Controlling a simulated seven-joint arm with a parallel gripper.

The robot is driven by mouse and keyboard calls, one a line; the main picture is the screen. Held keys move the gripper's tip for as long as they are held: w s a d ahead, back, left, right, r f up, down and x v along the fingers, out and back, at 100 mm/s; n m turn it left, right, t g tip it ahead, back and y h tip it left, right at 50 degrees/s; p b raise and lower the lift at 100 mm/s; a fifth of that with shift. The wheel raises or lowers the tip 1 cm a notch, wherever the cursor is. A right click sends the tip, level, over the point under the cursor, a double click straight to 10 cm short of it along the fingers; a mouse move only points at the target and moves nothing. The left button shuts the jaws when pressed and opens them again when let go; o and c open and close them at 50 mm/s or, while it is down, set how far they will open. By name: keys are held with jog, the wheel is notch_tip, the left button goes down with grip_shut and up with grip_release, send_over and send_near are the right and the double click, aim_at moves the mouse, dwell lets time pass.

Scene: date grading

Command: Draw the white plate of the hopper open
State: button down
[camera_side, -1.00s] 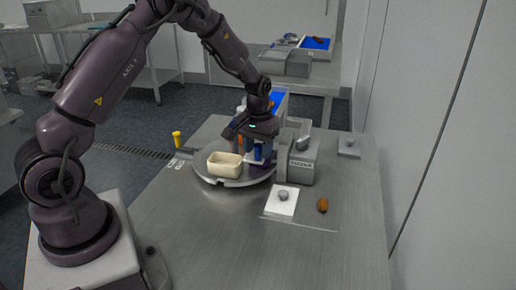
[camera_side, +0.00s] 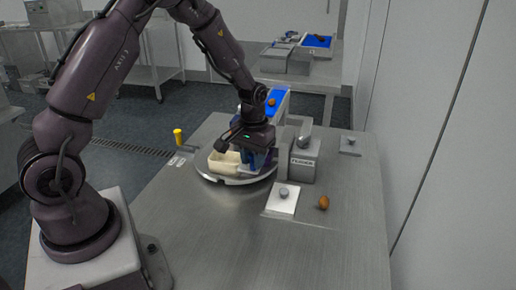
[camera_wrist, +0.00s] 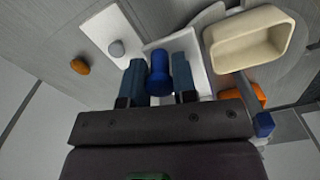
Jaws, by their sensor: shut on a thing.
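My gripper (camera_wrist: 159,78) is shut on a blue knob (camera_wrist: 159,82), with one blue-grey finger on each side of it. A white plate (camera_wrist: 206,80) shows behind the fingers and knob in the wrist view; its join to the knob is hidden. In the side view my gripper (camera_side: 252,158) is low over the round turntable (camera_side: 233,182), beside the cream tray (camera_side: 221,168). The hand and fingers hide the knob and most of the plate there, so I cannot tell how far the plate is drawn.
A grey labelled box (camera_side: 304,163) stands close to the right of my gripper. A white pad (camera_side: 282,204) with a grey knob and a brown date (camera_side: 323,202) lie in front. A blue belt (camera_side: 281,103) is behind. The front tabletop is clear.

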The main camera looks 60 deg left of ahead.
jog(key=shift+s+d, duration=1.35)
jog(key=shift+d, duration=0.05)
jog(key=c, duration=1)
grip_release()
jog(key=shift+c, duration=0.2)
notch_tip(320, 180, up, 13)
